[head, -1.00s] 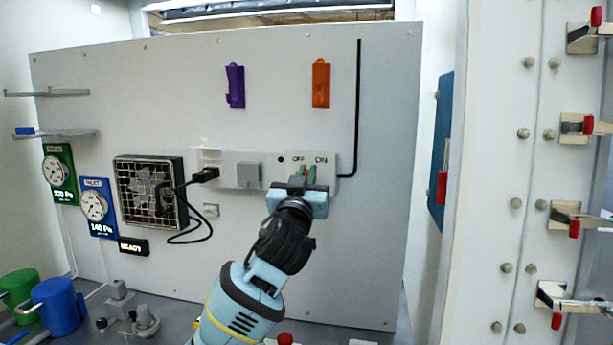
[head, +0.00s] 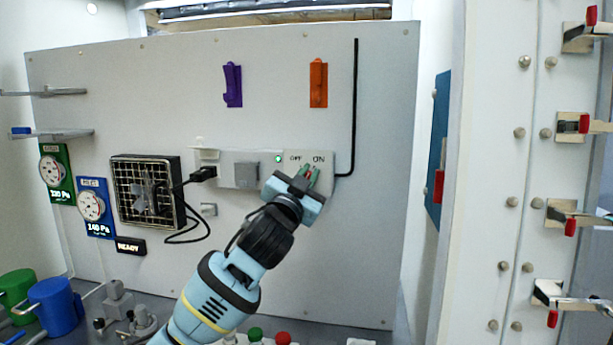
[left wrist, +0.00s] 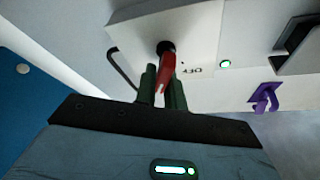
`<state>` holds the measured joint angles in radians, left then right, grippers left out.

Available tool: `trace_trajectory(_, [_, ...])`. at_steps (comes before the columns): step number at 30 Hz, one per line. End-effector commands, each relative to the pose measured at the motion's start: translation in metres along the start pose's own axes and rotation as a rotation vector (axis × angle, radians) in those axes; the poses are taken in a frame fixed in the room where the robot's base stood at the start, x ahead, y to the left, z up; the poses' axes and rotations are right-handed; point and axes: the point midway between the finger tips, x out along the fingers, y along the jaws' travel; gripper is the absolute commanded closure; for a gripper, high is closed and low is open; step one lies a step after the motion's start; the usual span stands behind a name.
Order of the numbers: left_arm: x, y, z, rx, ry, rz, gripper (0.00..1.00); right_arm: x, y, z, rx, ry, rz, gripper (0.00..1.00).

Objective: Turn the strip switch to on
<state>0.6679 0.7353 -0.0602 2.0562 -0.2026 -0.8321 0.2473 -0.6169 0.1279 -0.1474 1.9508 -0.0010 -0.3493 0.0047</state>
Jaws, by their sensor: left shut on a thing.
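The strip switch has a red lever (left wrist: 167,82) on the right end of the grey power strip (head: 228,168), below the OFF and ON labels. The lever leans toward ON in the head view. A round lamp (head: 278,158) left of OFF is lit green; it also glows in the left wrist view (left wrist: 224,64). My left gripper (head: 310,173) is tilted to the right, its green fingers shut around the lever. The fingers hide part of the lever in both views. My right gripper is not in view.
A black plug (head: 203,174) sits at the strip's left end, its cord running to a caged fan (head: 147,191). A purple holder (head: 232,86) and an orange holder (head: 318,83) hang above. Blue (head: 57,306) and green mugs stand lower left. Clamps line the right wall.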

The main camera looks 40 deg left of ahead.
Motion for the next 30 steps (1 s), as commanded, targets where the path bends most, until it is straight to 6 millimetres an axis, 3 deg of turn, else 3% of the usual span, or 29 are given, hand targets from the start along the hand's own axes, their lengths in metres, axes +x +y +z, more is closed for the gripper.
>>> trace_trajectory(17, [0.0002,-0.0008,-0.0015,0.046,0.003,0.015,1.00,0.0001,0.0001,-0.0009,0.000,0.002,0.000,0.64])
trace_trajectory(18, [0.0002,-0.0009,-0.0016,0.046,0.004,0.015,0.88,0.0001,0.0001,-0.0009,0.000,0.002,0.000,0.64])
trace_trajectory(23, [0.0002,-0.0005,-0.0012,0.045,0.003,0.015,0.67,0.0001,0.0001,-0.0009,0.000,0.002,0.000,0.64])
trace_trajectory(30, [0.0000,0.0003,-0.0006,0.044,0.001,0.017,0.67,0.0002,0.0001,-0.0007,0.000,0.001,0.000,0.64])
